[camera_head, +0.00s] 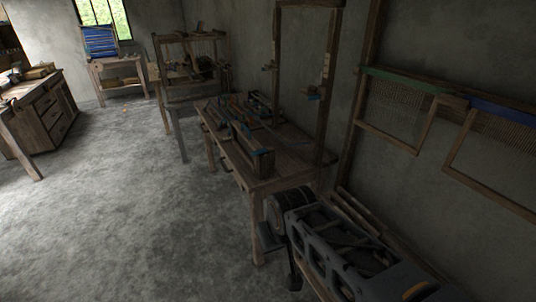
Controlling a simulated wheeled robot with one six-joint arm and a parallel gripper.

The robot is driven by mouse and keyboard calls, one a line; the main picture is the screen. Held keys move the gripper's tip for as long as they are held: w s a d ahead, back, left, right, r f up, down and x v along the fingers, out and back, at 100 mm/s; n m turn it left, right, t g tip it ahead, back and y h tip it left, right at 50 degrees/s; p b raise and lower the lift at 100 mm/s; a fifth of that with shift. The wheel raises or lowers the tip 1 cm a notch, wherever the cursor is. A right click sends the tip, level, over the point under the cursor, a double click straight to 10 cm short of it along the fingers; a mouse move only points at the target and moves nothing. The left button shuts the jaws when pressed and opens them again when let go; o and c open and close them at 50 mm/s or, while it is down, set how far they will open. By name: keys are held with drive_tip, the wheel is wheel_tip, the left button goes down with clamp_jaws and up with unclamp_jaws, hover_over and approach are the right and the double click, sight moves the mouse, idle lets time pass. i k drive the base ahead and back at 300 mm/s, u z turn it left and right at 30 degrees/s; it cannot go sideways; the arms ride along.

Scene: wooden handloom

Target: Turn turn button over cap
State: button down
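I cannot pick out a turn button or a cap for certain; any such part is too small or too dark here. A wooden loom (275,160) stands in the middle, with tall uprights and several wooden bars with blue marks on its bed. My grey arm comes in from the bottom right, in front of the loom's near end. Dark parts at its far end (281,245) may be my gripper, but its fingers cannot be made out.
Two wooden frames with mesh (400,104) hang on the right wall. Another loom frame (191,70) stands farther back. A drawer cabinet (47,115) is at the left, and a small table (122,78) stands below the window. The concrete floor (120,215) at left is clear.

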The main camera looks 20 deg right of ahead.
sight(262, 150)
drive_tip(key=z, duration=0.35)
drive_tip(key=i, duration=1.05)
drive_tip(key=u, duration=0.05)
